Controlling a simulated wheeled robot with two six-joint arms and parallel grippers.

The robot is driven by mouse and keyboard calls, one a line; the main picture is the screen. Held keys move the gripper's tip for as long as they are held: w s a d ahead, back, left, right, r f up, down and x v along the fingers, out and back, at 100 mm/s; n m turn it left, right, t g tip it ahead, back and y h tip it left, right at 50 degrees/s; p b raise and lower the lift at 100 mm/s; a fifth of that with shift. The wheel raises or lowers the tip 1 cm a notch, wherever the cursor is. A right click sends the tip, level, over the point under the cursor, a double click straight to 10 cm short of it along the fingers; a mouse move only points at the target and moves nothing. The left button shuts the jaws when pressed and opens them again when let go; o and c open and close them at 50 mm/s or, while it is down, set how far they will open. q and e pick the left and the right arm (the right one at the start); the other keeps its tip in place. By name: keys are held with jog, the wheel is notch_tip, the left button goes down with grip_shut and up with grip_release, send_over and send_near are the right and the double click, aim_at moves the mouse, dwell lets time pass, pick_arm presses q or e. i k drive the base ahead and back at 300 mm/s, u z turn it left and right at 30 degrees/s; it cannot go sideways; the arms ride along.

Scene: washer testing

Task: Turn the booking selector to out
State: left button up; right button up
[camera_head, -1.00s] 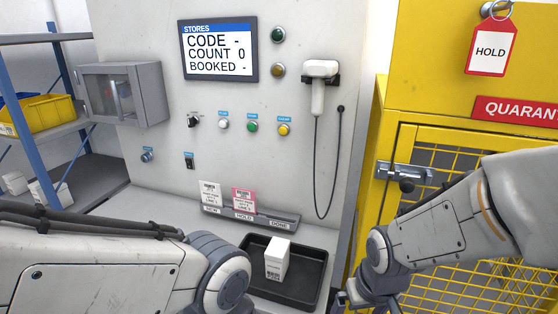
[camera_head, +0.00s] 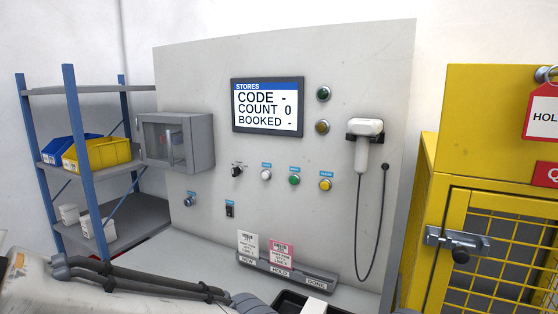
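A small black selector knob (camera_head: 237,171) with a tiny label above it sits on the grey panel (camera_head: 330,205), at the left end of a row of controls. Its lettering is too small to read, and I cannot tell which way it points. The screen (camera_head: 268,106) above reads STORES, CODE -, COUNT 0, BOOKED -. My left arm crosses the bottom left, below the panel controls; its gripper is out of the picture. My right gripper is also out of the picture.
White (camera_head: 266,174), green (camera_head: 294,180) and yellow (camera_head: 326,184) buttons sit right of the knob. A rocker switch (camera_head: 230,210) is below it. A wall box (camera_head: 176,141) juts out at left. A corded scanner (camera_head: 365,145) hangs at right, beside the yellow cage (camera_head: 437,205).

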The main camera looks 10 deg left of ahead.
aim_at(235, 171)
jog(key=u, duration=0.95)
jog(key=k, duration=1.2)
jog(key=u, duration=1.2)
jog(key=i, duration=0.6)
jog(key=z, duration=0.45)
jog(key=i, duration=1.2)
jog(key=z, duration=1.2)
jog(key=i, duration=0.7)
jog(key=z, duration=0.5)
